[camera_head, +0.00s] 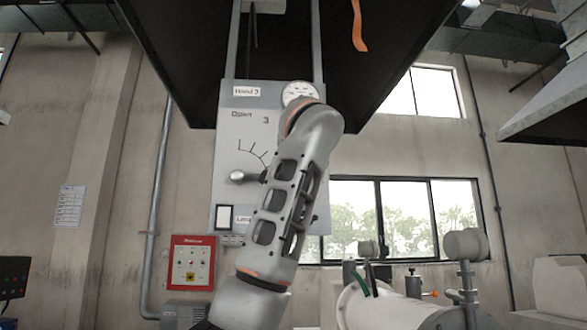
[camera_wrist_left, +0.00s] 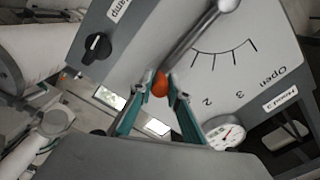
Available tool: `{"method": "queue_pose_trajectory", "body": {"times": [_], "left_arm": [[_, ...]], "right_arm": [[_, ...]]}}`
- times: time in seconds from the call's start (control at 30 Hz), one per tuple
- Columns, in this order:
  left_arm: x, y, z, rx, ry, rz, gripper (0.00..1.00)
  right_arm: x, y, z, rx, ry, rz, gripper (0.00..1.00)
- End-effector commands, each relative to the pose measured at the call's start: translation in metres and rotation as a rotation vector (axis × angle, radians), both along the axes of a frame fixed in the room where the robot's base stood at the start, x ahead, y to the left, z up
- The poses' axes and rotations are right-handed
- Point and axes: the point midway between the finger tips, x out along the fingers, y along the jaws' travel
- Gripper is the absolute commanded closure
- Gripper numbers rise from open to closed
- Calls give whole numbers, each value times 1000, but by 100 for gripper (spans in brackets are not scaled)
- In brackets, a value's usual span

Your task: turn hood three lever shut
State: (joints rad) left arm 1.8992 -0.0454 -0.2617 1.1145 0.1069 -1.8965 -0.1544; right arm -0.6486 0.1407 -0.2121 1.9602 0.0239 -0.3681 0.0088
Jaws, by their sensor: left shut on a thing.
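In the left wrist view the lever (camera_wrist_left: 193,42) is a grey rod ending in an orange knob (camera_wrist_left: 160,85). My left gripper (camera_wrist_left: 162,92) is shut on this knob, one finger on each side. The rod lies beside the end of the tick scale away from "Open". No "shut" label is readable. My right gripper is in neither view.
A round gauge (camera_head: 299,92) sits at the panel's top right, and a dark lamp knob (camera_wrist_left: 96,47) on its lower part. A red box (camera_head: 192,262) hangs at lower left. Pale machinery (camera_head: 385,308) stands at lower right; the dark hood (camera_head: 375,60) overhangs.

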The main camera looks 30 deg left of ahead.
Motion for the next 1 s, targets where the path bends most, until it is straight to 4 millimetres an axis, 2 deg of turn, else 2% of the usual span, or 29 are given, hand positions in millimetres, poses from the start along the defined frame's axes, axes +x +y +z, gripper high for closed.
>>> {"method": "queue_pose_trajectory", "body": {"times": [0.63, 0.67, 0.7, 1.0], "left_arm": [[1, -1, -9, 42, 30, -2, 100], [1, -1, -9, 42, 30, -2, 76], [1, -1, -9, 42, 31, -1, 66], [0, 0, -7, 41, 27, 0, 66]], "right_arm": [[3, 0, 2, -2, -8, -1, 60], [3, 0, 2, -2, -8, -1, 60], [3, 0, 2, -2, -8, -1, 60], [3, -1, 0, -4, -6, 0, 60]]}}
